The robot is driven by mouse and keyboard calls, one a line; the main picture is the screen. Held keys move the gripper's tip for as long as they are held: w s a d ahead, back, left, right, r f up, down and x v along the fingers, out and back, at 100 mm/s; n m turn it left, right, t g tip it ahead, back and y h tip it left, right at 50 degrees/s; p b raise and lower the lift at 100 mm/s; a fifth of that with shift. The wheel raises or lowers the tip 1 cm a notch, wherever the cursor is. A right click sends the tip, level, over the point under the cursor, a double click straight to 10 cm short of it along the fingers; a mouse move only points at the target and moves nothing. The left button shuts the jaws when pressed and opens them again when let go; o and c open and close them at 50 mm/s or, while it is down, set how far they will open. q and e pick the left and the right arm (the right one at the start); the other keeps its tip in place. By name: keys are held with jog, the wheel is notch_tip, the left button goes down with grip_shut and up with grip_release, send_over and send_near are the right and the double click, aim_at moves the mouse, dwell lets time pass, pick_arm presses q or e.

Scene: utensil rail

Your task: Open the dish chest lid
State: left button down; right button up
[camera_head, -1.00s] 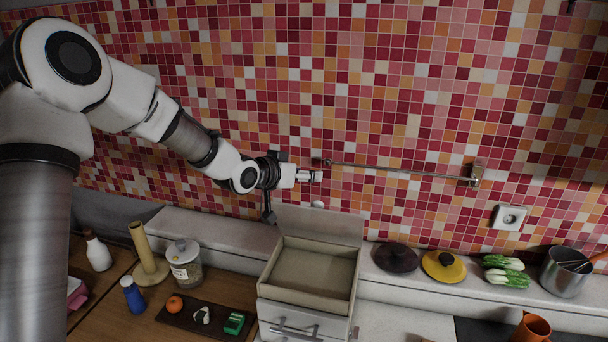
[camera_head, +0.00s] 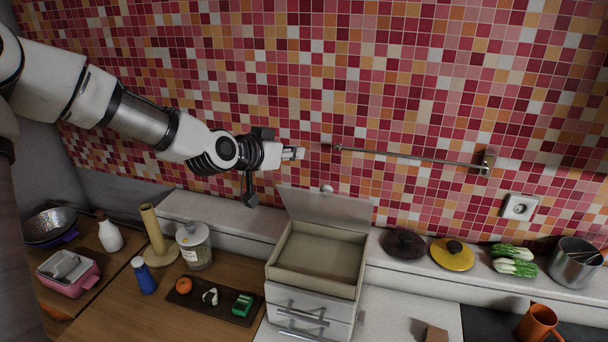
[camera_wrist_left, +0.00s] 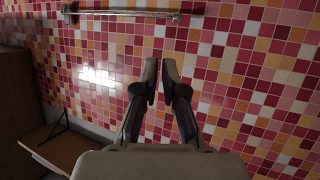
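The dish chest (camera_head: 312,288) is a pale box with drawer handles on its front, standing on the counter. Its lid (camera_head: 325,208) is swung up and leans back toward the tiled wall, with a small white knob (camera_head: 327,188) at its top edge. The beige inside of the chest shows and looks empty. My left gripper (camera_head: 298,153) is above and slightly left of the lid, in front of the wall, apart from the lid. The left wrist view shows its fingers (camera_wrist_left: 160,78) close together with a narrow, empty gap. My right gripper is in no view.
A metal rail (camera_head: 410,156) runs along the wall right of the left gripper. Left of the chest stand a glass jar (camera_head: 193,248), a paper-roll holder (camera_head: 155,235) and a tray (camera_head: 188,303). Right are two pot lids (camera_head: 452,256), greens and a saucepan (camera_head: 574,265).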

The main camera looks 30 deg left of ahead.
pick_arm(q)
jog(key=s+a+r+m+t+y+b, duration=0.2)
jog(key=a+r+t+y+b, duration=0.25)
jog(key=y, duration=0.35)
jog(key=s+d+f+m+t+y+b, duration=0.2)
jog(key=s+f+m+y+b, duration=0.15)
jog(key=f+b, duration=0.35)
jog(key=m+t+h+b, duration=0.3)
jog(key=m+b, duration=0.6)
jog(key=b, duration=0.8)
send_near(326, 201)
jog(key=p+x, duration=0.4)
jog(key=x, duration=0.2)
jog(key=shift+r, duration=0.15)
jog(key=shift+w+a+r+h+p, duration=0.1)
jog(key=shift+w+h+p, duration=0.25)
jog(key=shift+w, duration=0.2)
